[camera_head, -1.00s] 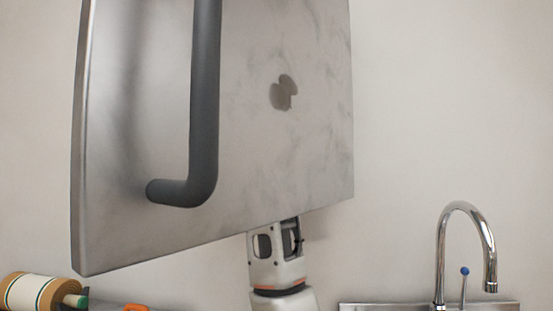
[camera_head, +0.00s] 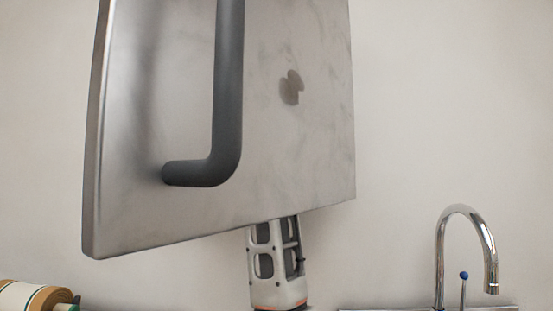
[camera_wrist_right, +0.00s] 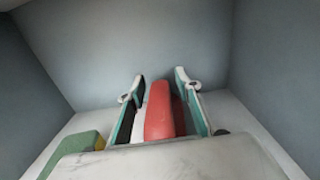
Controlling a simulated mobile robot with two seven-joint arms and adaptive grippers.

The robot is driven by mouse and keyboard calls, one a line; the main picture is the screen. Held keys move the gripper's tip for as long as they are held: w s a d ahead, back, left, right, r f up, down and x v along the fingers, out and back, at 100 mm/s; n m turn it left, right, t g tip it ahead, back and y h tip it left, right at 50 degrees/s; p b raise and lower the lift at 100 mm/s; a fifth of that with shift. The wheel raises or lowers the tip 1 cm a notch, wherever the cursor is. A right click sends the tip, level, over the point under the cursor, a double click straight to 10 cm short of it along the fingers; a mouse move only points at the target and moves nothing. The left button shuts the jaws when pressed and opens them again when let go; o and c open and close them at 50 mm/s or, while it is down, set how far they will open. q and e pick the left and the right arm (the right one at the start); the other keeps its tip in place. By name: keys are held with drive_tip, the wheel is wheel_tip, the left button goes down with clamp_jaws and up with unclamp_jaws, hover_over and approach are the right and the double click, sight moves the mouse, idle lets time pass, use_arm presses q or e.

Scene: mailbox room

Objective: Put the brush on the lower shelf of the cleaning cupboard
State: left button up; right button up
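The cleaning cupboard's steel door (camera_head: 180,120), with a thick grey bar handle (camera_head: 228,90), fills the middle of the head view and hides what is behind it. One of my arms rises below it, its upper end behind the door; which arm is unclear. In the right wrist view my right gripper (camera_wrist_right: 160,82) is inside a grey-walled space. Its fingers stand on both sides of a red block-like object (camera_wrist_right: 159,112), possibly the brush. A pale gap shows at its left, so it does not look clamped. My left gripper does not show clearly.
In the right wrist view a green object (camera_wrist_right: 75,150) lies at the left, near grey walls (camera_wrist_right: 180,45). In the head view a chrome tap (camera_head: 440,255) stands at the right and a cream striped roll (camera_head: 30,297) lies at the lower left.

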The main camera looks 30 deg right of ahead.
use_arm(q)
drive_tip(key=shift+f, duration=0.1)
use_arm(e)
drive_tip(key=shift+r, duration=0.1)
